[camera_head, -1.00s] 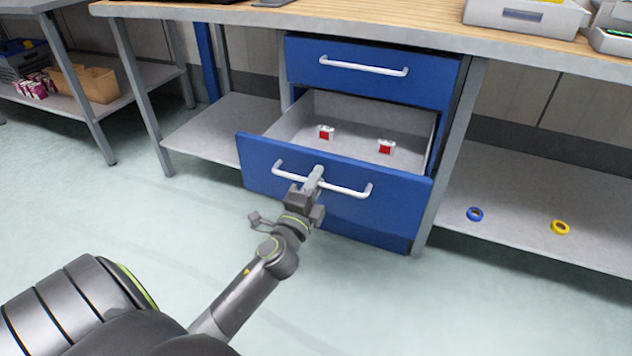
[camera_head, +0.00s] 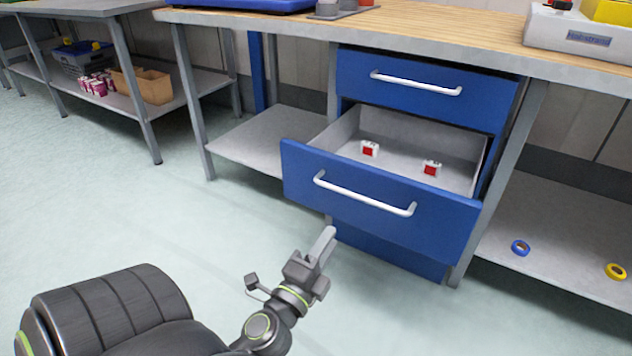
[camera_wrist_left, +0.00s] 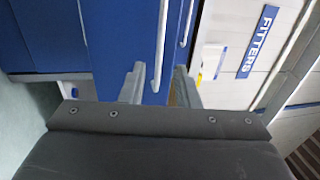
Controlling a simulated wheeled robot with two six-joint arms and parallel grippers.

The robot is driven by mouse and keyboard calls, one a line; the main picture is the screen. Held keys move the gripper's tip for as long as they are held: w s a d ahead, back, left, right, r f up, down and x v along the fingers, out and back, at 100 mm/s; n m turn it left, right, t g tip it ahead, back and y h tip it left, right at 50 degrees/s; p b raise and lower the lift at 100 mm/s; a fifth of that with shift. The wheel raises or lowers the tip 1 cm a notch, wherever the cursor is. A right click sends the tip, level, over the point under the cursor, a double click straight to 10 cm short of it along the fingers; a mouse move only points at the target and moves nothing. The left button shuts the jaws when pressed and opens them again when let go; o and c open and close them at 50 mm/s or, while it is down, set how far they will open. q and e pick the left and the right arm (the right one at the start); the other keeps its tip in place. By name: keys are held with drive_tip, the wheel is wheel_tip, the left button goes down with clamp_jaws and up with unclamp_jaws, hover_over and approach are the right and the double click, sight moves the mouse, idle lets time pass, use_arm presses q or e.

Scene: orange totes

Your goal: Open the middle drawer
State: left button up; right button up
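The middle drawer (camera_head: 380,198) has a blue front and stands pulled out, its grey inside showing. Its white bar handle (camera_head: 362,195) faces me. Two small red and white items (camera_head: 369,149) (camera_head: 431,168) lie in it. My left gripper (camera_head: 326,243) is in front of the drawer, below and clear of the handle. In the left wrist view its two fingers (camera_wrist_left: 158,82) are apart with nothing held; a white handle (camera_wrist_left: 161,45) shows ahead between them. My right gripper is not in view.
The closed top drawer (camera_head: 426,88) is above, and a blue front (camera_head: 385,252) is below. A workbench top (camera_head: 440,35) runs overhead. The right lower shelf (camera_head: 555,235) holds a blue and a yellow ring. The floor (camera_head: 130,210) at left is clear.

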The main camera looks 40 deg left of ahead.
use_arm(q)
drive_tip(key=b+v, duration=0.1)
drive_tip(key=v, duration=0.2)
drive_tip(key=shift+s, duration=0.35)
drive_tip(key=shift+d, duration=0.15)
